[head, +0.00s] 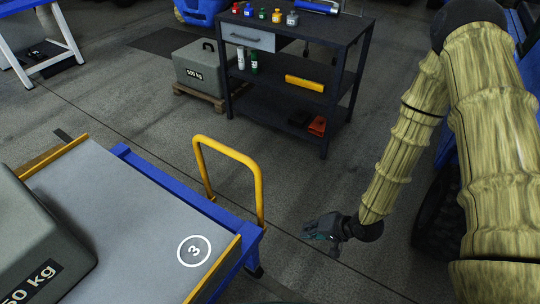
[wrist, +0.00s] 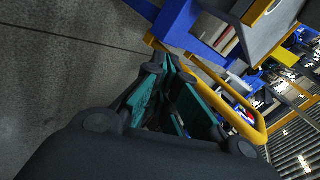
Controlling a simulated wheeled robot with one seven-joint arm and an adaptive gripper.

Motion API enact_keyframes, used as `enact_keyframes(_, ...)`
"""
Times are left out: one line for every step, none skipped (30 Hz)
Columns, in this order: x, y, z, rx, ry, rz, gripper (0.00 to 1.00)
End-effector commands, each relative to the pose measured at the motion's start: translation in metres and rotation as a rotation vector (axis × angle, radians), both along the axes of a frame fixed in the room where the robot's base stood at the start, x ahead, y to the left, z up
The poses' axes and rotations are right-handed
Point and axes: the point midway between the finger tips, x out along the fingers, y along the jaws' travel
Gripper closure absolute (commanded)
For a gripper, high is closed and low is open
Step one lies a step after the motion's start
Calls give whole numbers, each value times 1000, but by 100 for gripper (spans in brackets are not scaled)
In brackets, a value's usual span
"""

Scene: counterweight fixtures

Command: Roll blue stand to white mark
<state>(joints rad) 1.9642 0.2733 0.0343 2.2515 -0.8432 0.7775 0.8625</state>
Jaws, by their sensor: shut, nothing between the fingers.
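The blue stand (head: 185,192) is a blue-framed cart at the lower left in the head view, with a grey top and yellow edge strips. A yellow loop handle (head: 257,180) rises at its right end. The handle also shows in the wrist view (wrist: 258,128). A white circled 3 (head: 194,251) is on the stand's top; I see no white mark on the floor. My gripper (head: 311,229) is shut and empty, right of the handle and apart from it in the head view. In the wrist view, its teal fingers (wrist: 168,62) point toward the handle and blue frame.
A grey weight (head: 40,240) sits on the stand's top at left. A dark shelf table (head: 285,92) with bottles stands at the back. A 500 kg block (head: 200,70) sits on a pallet beside it. The floor between stand and table is clear.

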Motion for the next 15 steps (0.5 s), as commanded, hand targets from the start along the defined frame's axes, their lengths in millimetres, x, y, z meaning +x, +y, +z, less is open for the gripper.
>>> enact_keyframes(20, 1, 34, 57, -22, -10, 100)
enact_keyframes(29, 2, 49, 93, -29, -12, 100)
enact_keyframes(41, 4, 69, 141, -37, -14, 100)
enact_keyframes(50, 5, 83, 175, -41, -14, 100)
enact_keyframes(57, 5, 97, 207, -44, -12, 100)
enact_keyframes(66, 5, 115, 246, -47, -8, 100)
enact_keyframes(72, 5, 127, 273, -47, -4, 100)
enact_keyframes(77, 5, 138, 298, -46, -1, 100)
enact_keyframes(84, 4, 153, 327, -47, 6, 100)
enact_keyframes(88, 3, 162, 347, -45, 10, 100)
enact_keyframes(90, 3, 171, 364, -42, 15, 100)
enact_keyframes(94, 2, 180, 382, -39, 20, 100)
enact_keyframes(96, 1, 186, 394, -37, 25, 100)
enact_keyframes(98, 1, 191, 404, -35, 29, 100)
enact_keyframes(100, 0, 196, 414, -31, 33, 100)
